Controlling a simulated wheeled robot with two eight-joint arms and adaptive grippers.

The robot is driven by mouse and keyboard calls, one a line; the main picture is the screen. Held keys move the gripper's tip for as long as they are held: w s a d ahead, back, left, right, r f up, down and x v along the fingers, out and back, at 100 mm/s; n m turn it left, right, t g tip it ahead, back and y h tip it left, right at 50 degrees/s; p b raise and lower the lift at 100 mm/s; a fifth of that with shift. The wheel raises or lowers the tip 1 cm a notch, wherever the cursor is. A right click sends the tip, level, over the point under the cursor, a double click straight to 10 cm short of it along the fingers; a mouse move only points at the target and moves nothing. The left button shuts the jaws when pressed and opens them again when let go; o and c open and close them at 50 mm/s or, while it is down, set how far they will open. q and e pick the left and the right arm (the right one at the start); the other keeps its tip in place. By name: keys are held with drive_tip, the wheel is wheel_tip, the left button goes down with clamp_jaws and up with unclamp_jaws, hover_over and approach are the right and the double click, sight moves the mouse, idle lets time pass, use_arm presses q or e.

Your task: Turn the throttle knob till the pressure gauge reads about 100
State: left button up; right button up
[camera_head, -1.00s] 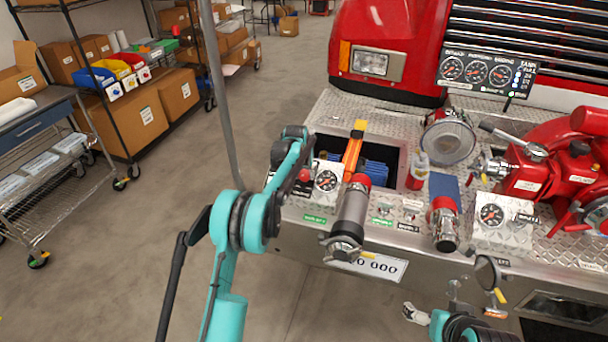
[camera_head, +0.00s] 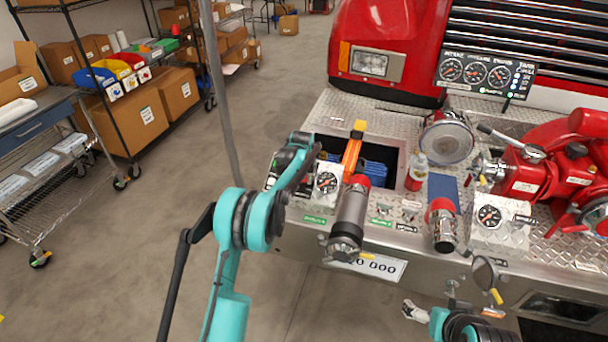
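A capped grey cylinder (camera_head: 348,220) stands right of the gauge. Behind it is an open well with an orange-handled tool (camera_head: 352,150). A second gauge (camera_head: 489,216) and a three-dial panel (camera_head: 487,73) are to the right. A thin pole (camera_head: 223,100) rises left of the bumper.

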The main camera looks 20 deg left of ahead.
use_arm(q)
drive_tip(key=m, duration=0.4)
drive_tip(key=m+t, duration=0.1)
drive_tip(key=m, duration=0.4)
drive_tip(key=shift+s+f+m+y, duration=0.1)
drive_tip(key=shift+m+y, duration=0.2)
drive_tip(key=shift+m, duration=0.1)
drive_tip(key=m+t, duration=0.1)
drive_tip(key=m, duration=0.4)
drive_tip(key=shift+m, duration=0.3)
drive_tip(key=m, duration=0.5)
drive_tip(key=shift+t+h, duration=0.3)
drive_tip(key=shift+h, duration=0.1)
drive_tip(key=shift+m, duration=0.3)
drive_tip(key=o, duration=1.1)
drive_tip(key=shift+o, duration=0.2)
